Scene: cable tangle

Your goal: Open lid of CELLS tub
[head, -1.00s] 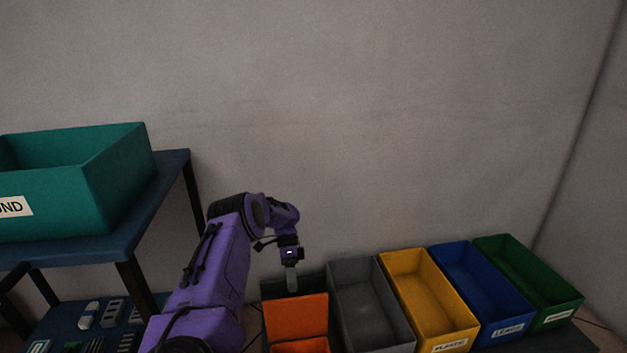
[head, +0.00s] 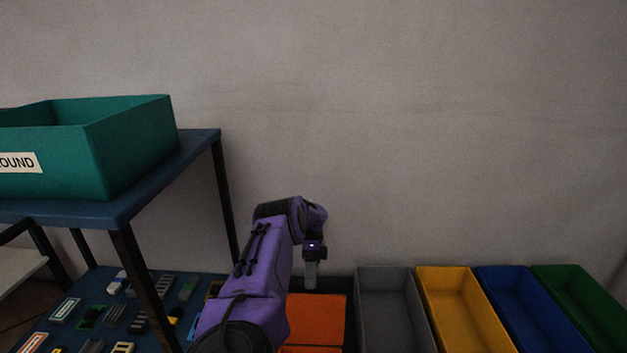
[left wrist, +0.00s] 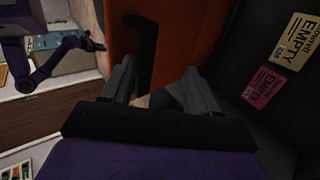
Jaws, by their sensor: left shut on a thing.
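An orange tub with an orange lid (head: 316,318) stands low in the head view, left of the grey bin; I take it as the CELLS tub, but no CELLS label shows. My left gripper (head: 310,282) is at the tub's far side, pointing down. In the left wrist view the orange panel (left wrist: 182,38) with a black strip (left wrist: 144,52) lies just beyond my left gripper (left wrist: 155,90). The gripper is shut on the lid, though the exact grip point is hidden. A purple arm (left wrist: 45,60), seemingly my right one, shows at upper left of the wrist view; its jaws are unclear.
Grey (head: 390,320), yellow (head: 462,320), blue (head: 535,318) and green (head: 590,300) bins stand in a row to the right. A teal tub (head: 130,150) sits on a blue table (head: 170,180) at left. Yellow (left wrist: 297,37) and pink (left wrist: 262,87) EMPTY labels lie on a dark surface.

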